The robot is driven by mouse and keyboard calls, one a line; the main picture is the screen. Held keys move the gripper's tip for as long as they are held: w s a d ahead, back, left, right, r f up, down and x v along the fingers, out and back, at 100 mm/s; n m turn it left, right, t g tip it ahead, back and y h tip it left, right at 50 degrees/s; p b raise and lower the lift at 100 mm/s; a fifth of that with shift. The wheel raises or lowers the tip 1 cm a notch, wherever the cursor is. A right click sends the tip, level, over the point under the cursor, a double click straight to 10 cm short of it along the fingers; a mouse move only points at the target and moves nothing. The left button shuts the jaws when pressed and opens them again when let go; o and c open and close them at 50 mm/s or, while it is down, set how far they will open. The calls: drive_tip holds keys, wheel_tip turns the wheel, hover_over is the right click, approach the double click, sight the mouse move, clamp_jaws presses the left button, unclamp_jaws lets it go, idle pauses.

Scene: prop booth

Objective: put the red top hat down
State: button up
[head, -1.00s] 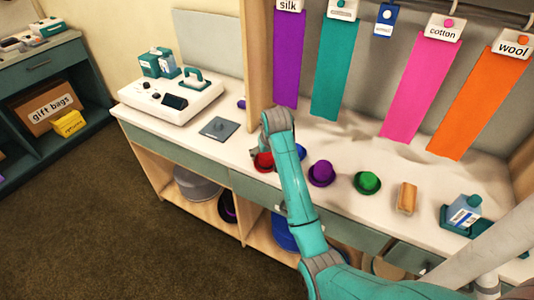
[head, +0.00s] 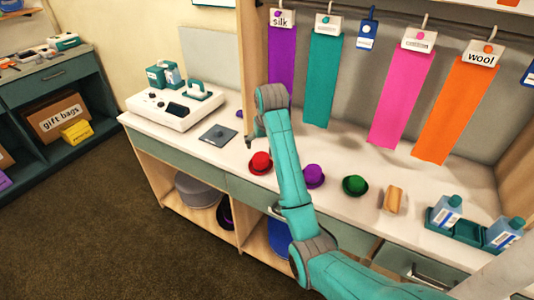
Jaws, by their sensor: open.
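The red top hat (head: 260,161) sits upright on the white counter (head: 330,204), just left of my arm. My gripper (head: 249,141) is above and slightly left of the hat, mostly hidden behind my wrist; a dark fingertip shows. It is open, and the hat appears apart from it. A purple hat (head: 314,175) and a green hat (head: 355,185) stand to the right on the counter.
A grey square plate (head: 218,134) lies left of the hat, beside a white machine (head: 176,108). A brown brush-like block (head: 395,199) and a teal tray (head: 470,238) with bottles are at right. Coloured cloth strips (head: 403,98) hang behind.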

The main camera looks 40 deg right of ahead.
drive_tip(key=shift+s+a+r, duration=0.1)
drive_tip(key=shift+r, duration=0.25)
drive_tip(key=shift+f, duration=0.1)
